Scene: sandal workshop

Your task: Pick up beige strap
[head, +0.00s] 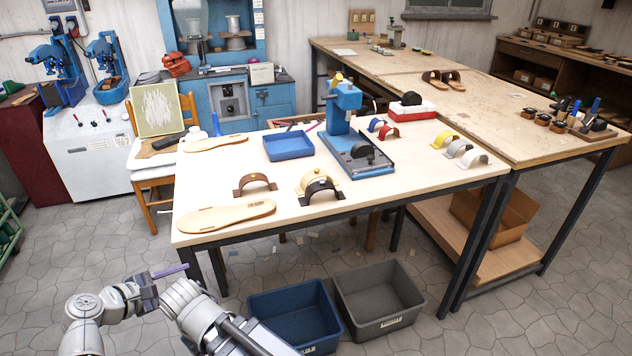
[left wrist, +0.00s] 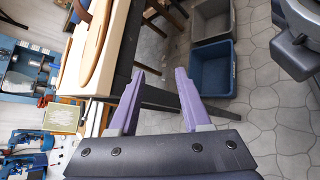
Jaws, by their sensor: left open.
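The beige strap (head: 310,181) stands as a small arch with a gold-coloured stud near the front middle of the table, just behind a black strap (head: 322,189) that partly hides it. A brown strap (head: 254,183) stands to its left. My left gripper (head: 170,271) is low in front of the table's left front corner, well away from the strap. In the left wrist view my left gripper (left wrist: 156,80) shows two purple fingers spread apart with nothing between them. My right gripper is not in view.
The pale table (head: 400,190) also holds sole shapes (head: 226,215), a blue tray (head: 289,146), a blue press (head: 345,120) and yellow (head: 444,139), grey and white straps. A blue bin (head: 293,312) and a grey bin (head: 378,298) stand on the floor in front.

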